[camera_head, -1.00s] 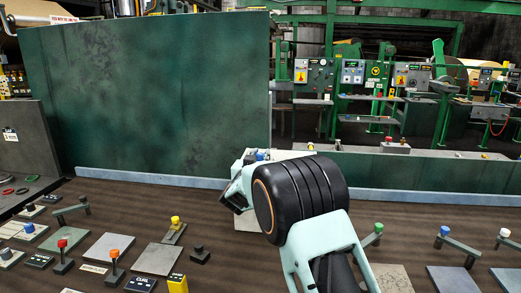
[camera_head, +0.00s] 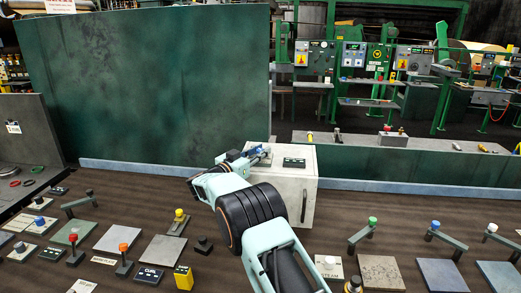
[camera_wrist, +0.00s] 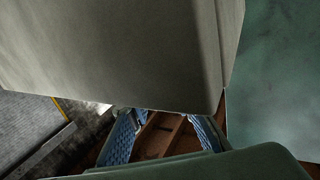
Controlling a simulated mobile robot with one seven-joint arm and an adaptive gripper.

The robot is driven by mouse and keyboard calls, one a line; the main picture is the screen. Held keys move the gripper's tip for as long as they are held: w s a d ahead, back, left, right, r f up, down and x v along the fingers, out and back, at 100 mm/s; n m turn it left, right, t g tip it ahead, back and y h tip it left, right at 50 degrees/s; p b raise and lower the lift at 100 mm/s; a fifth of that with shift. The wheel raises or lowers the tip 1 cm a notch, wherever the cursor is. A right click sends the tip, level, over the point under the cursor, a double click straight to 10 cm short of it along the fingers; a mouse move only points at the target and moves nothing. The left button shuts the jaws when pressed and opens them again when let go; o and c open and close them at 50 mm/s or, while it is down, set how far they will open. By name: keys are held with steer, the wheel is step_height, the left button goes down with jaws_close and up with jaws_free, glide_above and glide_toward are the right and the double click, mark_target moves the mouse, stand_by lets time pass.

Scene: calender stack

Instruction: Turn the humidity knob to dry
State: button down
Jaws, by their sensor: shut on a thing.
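The label is too small to read. My gripper (camera_head: 257,157) is at the box's top left edge, its fingers pointing right over the top. It is shut on what looks like a knob there, but the fingers hide most of it. In the wrist view, the blue finger pads of my gripper (camera_wrist: 165,130) show low in the picture, below the big grey side of the box (camera_wrist: 120,50). The knob cannot be made out there.
A tall dark green panel (camera_head: 150,85) stands behind the table. A yellow-topped knob (camera_head: 179,215), several other knobs and flat plates cover the table on both sides. A lever with a green knob (camera_head: 372,222) is at the right. Machines stand far back.

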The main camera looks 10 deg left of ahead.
steer(key=shift+r, duration=0.15)
steer(key=c, duration=1.7)
jaws_free()
steer(key=v, duration=1.2)
